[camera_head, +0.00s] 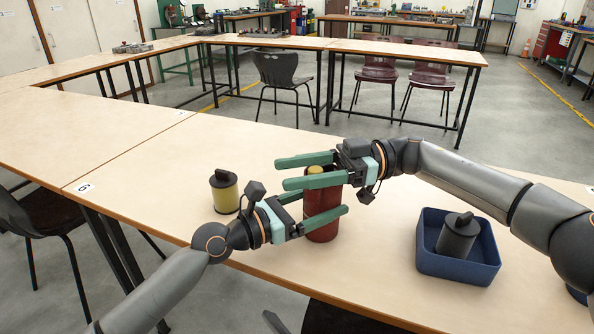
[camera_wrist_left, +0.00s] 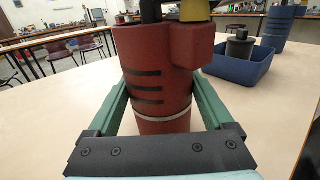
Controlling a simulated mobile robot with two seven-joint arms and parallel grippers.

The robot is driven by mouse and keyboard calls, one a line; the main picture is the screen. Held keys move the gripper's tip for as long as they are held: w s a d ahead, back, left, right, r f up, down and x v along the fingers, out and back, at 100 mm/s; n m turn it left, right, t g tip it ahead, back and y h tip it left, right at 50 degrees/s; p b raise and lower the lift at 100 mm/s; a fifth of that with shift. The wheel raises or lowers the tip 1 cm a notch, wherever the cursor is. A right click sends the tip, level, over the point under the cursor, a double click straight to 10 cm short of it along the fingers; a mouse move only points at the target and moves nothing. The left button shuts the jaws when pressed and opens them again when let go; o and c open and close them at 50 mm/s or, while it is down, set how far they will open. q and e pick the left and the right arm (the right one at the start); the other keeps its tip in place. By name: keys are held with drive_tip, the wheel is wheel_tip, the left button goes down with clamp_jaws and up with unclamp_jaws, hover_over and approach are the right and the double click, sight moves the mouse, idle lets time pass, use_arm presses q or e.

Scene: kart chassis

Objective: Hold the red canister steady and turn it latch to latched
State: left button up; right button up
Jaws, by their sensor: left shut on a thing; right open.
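The red canister (camera_head: 322,221) stands upright on the table, with a yellow cap (camera_head: 315,169) on top. My left gripper (camera_head: 325,207) is shut on the canister's body, one finger on each side. In the left wrist view the canister (camera_wrist_left: 158,75) sits between both fingers, with dark stripes and a pale band low down. The yellow part (camera_wrist_left: 197,10) shows at its top edge, next to a dark part I cannot identify. My right gripper (camera_head: 281,173) is open at the canister's top, its fingers on either side of the yellow cap. The latch is not clearly visible.
A yellow canister with a black top (camera_head: 224,194) stands left of the grippers. A blue tray (camera_head: 458,266) holding a dark grey canister (camera_head: 458,236) is at the right. In the left wrist view, a blue cylinder (camera_wrist_left: 277,28) stands behind the tray. The table's front edge is close.

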drive_tip(key=v, duration=1.2)
idle(0.3)
